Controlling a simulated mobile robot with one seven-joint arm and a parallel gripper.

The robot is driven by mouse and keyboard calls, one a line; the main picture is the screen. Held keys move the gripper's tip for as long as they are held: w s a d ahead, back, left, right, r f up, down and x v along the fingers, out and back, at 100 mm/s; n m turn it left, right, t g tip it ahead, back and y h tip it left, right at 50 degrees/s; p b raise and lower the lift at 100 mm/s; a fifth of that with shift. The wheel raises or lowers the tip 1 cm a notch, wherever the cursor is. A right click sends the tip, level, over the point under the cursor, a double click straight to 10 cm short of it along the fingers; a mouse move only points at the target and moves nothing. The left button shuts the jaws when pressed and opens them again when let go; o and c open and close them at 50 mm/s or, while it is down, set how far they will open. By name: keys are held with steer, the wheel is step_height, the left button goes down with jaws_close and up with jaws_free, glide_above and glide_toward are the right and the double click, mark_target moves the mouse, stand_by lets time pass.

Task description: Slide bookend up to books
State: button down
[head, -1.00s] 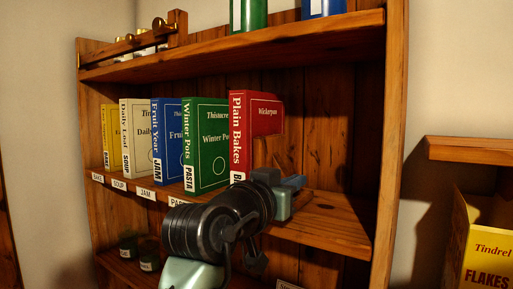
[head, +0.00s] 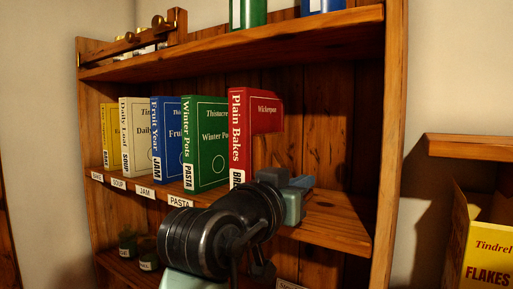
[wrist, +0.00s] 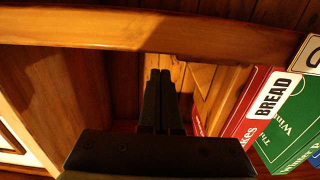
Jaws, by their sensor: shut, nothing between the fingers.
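A row of upright books stands on the middle shelf, with the red "Plain Bakes" book (head: 240,130) at its right end; it also shows in the wrist view (wrist: 246,110). A wooden bookend (head: 265,152) stands just right of the red book, its lower part hidden behind my arm. In the wrist view, pale wood (wrist: 212,88) beside the red book looks like the bookend; any gap to the book is unclear. My gripper (head: 302,183) is over the shelf, right of the bookend. In the wrist view its fingers (wrist: 158,85) are together and empty, seemingly apart from the wood.
The middle shelf (head: 340,228) is bare right of my gripper, up to the side panel (head: 391,150). The upper shelf (head: 320,30) hangs above. Labels such as PASTA (head: 180,201) line the shelf front. Dark jars (head: 148,253) stand below. A yellow flakes box (head: 485,250) is at far right.

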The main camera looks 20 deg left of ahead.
steer(key=b+v, duration=0.1)
steer(key=v, duration=0.9)
stand_by(0.3)
steer(key=s+d+r+n+t+y+b, duration=0.3)
steer(key=s+d+t+y+b, duration=0.2)
steer(key=s+t, duration=0.5)
steer(key=s+d+b, duration=0.2)
steer(key=d, duration=0.1)
steer(key=shift+s+d+n+y+b, duration=0.25)
steer(key=shift+n+y+b, duration=0.05)
